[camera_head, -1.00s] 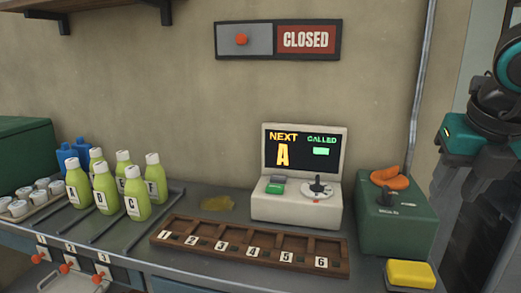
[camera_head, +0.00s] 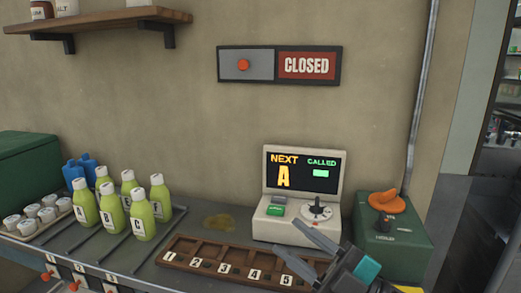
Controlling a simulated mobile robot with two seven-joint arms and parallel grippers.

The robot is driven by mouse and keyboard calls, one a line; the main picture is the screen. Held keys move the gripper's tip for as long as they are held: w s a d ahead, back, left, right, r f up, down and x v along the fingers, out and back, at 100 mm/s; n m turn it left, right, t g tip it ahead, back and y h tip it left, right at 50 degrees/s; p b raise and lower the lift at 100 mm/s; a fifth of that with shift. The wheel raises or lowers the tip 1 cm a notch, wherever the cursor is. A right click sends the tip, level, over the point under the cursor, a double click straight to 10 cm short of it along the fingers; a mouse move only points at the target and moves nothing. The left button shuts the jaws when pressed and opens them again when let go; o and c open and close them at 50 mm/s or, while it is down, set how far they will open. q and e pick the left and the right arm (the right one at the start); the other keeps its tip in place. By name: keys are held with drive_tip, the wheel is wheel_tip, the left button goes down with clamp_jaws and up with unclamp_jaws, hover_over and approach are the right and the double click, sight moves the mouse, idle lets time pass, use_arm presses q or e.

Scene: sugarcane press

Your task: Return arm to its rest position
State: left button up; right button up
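My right gripper (camera_head: 285,235) is in the lower middle of the head view, its two grey fingers pointing up and left and spread apart with nothing between them. It shows in front of the numbered wooden rack (camera_head: 205,251) and the cream console (camera_head: 268,228), hiding the rack's right end. I cannot tell whether it touches either. The console screen reads NEXT A and CALLED. My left gripper is not in view.
Several green lettered bottles (camera_head: 143,222) stand at the left, beside small white-topped cups (camera_head: 47,215). A green box with an orange lever (camera_head: 387,202) stands right of the console. A CLOSED sign (camera_head: 307,66) and a shelf (camera_head: 110,25) are on the wall.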

drive_tip(key=w+d+f+m+t+h+p, duration=0.15)
drive_tip(key=d+f+m+t+h, duration=0.35)
drive_tip(key=f+m+t+h, duration=0.5)
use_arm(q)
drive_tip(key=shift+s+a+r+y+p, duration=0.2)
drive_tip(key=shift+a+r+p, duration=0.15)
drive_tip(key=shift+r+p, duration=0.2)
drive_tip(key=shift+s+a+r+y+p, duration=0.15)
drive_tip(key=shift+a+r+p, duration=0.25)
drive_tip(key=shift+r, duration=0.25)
use_arm(e)
drive_tip(key=s+d+f+m+g+h, duration=0.3)
drive_tip(key=s+f+m+g+h, duration=0.1)
drive_tip(key=f, duration=0.6)
drive_tip(key=s+d+f+m+g+h, duration=0.4)
drive_tip(key=s+f+m+g, duration=0.1)
drive_tip(key=s+f, duration=0.4)
drive_tip(key=shift+s+f+m+g+h, duration=0.15)
drive_tip(key=shift+f+m+g+h, duration=0.25)
drive_tip(key=shift+f+m, duration=0.45)
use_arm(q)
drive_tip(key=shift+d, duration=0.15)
use_arm(e)
drive_tip(key=shift+r, duration=0.15)
